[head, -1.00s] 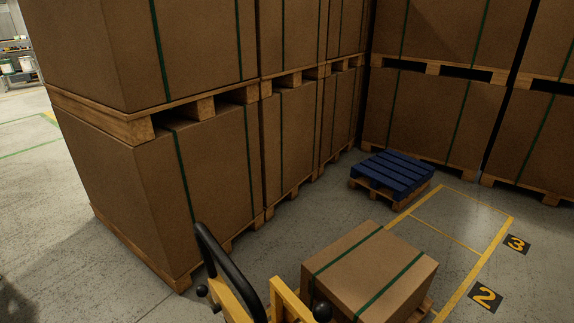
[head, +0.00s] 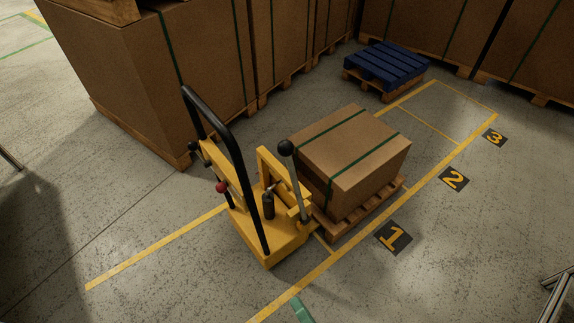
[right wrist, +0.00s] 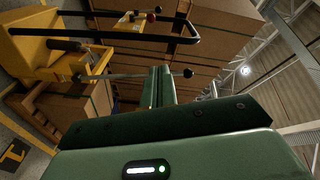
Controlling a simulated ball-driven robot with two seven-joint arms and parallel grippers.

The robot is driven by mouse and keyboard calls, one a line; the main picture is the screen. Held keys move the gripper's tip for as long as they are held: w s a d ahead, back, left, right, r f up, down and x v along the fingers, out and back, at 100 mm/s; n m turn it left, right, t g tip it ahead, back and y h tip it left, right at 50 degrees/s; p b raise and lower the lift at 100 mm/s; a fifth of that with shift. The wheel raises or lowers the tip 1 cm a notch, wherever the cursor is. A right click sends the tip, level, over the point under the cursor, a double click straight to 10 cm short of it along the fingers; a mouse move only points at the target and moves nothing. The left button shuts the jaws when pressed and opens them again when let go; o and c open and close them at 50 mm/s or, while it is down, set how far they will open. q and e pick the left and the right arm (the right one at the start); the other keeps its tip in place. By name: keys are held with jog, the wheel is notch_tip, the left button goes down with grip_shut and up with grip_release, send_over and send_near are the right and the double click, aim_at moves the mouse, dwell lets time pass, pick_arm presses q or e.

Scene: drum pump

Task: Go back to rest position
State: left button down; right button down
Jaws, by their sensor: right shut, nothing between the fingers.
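My right gripper (head: 302,309) shows only as a small green piece at the bottom edge of the head view. In the right wrist view its green fingers (right wrist: 160,88) are together with nothing between them. A yellow pallet truck with a black looped handle (head: 268,240) stands in front of me, apart from the gripper. It has a pump lever with a black ball knob (head: 286,148), and this knob also shows in the right wrist view (right wrist: 188,73). My left gripper is not in view.
A strapped carton (head: 350,150) sits on a wooden pallet (head: 362,212) at the truck. A blue-topped pallet (head: 385,68) stands behind it. Tall cartons (head: 165,80) line the back and left. Metal legs (head: 558,295) stand at lower right.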

jog(key=s+d+f+n+g+h, duration=0.2)
jog(key=d+f+n+g+h, duration=0.15)
jog(key=d+f, duration=0.6)
jog(key=s+d+f+n+g+h, duration=0.2)
jog(key=d+f+n, duration=0.25)
jog(key=d, duration=0.95)
jog(key=s+d+f+n+g+h, duration=0.25)
jog(key=d+f, duration=0.55)
jog(key=d, duration=0.4)
jog(key=s+d+n+g+h, duration=0.2)
jog(key=s+d+g+h, duration=0.2)
jog(key=s+d, duration=0.65)
jog(key=s+d+n+g+h, duration=0.1)
jog(key=s+d+g+h, duration=0.2)
jog(key=s+d, duration=0.7)
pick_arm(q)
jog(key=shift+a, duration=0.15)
pick_arm(e)
jog(key=a+f+m+y, duration=0.1)
jog(key=a+f, duration=0.4)
jog(key=a, duration=1.2)
jog(key=a+f+m+y, duration=0.1)
jog(key=a+f+y, duration=0.3)
jog(key=a, duration=1.3)
jog(key=shift+s+f, duration=0.2)
jog(key=shift+f, duration=0.25)
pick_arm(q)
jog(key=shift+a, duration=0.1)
pick_arm(e)
jog(key=shift+d, duration=0.1)
